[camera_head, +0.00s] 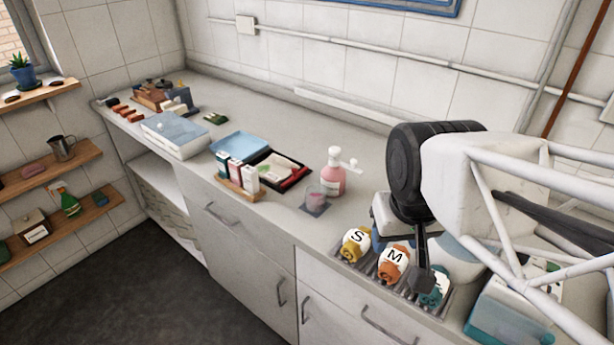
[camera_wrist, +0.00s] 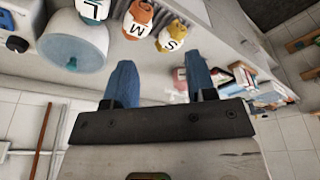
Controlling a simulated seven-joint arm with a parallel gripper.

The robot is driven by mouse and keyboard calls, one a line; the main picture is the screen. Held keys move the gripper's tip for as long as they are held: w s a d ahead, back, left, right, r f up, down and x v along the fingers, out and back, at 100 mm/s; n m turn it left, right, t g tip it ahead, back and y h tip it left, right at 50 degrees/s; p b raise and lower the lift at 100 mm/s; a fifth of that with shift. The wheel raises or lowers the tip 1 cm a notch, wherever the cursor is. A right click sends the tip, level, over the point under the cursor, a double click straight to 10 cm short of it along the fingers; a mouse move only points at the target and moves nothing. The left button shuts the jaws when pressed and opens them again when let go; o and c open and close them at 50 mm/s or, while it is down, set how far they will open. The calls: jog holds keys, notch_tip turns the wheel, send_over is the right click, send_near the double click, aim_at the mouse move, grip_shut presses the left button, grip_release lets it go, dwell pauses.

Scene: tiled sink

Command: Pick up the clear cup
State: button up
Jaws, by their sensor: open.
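A small see-through cup (camera_head: 317,197), slightly pinkish, stands on a dark square mat (camera_head: 308,209) on the counter, just in front of the pink pump bottle (camera_head: 334,180). My gripper (camera_head: 420,280) is to the right of the cup, well apart from it, above the rack of lettered pots. In the wrist view my gripper (camera_wrist: 160,80) shows two blue fingers spread apart with nothing between them. I cannot make out the cup clearly in the wrist view.
Yellow "S" (camera_head: 355,245) and orange "M" (camera_head: 393,263) pots and a teal pot (camera_head: 436,288) sit on a slatted rack beneath my arm. Small boxes (camera_head: 238,178) and a dark tray (camera_head: 283,170) lie left of the cup.

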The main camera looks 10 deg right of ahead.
jog(key=o, duration=0.7)
jog(key=shift+c, duration=0.2)
jog(key=n+g+h, duration=0.3)
jog(key=n+h, duration=0.7)
jog(key=n, duration=0.5)
send_over(316, 199)
jog(key=s, duration=0.5)
notch_tip(316, 199, down, 10)
jog(key=f, duration=0.1)
jog(key=w+a+f+n+h, duration=0.1)
jog(key=w+a, duration=0.1)
jog(key=w+a+f+n+t+h, duration=0.1)
jog(key=w+a+f+n, duration=0.1)
jog(key=w+a+f+n+t, duration=0.1)
jog(key=w+a+f, duration=0.1)
jog(key=shift+w+h, duration=0.1)
jog(key=shift+h, duration=0.3)
jog(key=shift+w+a+f+n+t, duration=0.3)
jog(key=shift+w+a+n, duration=0.05)
jog(key=shift+a+n, duration=0.15)
jog(key=shift+d, duration=0.1)
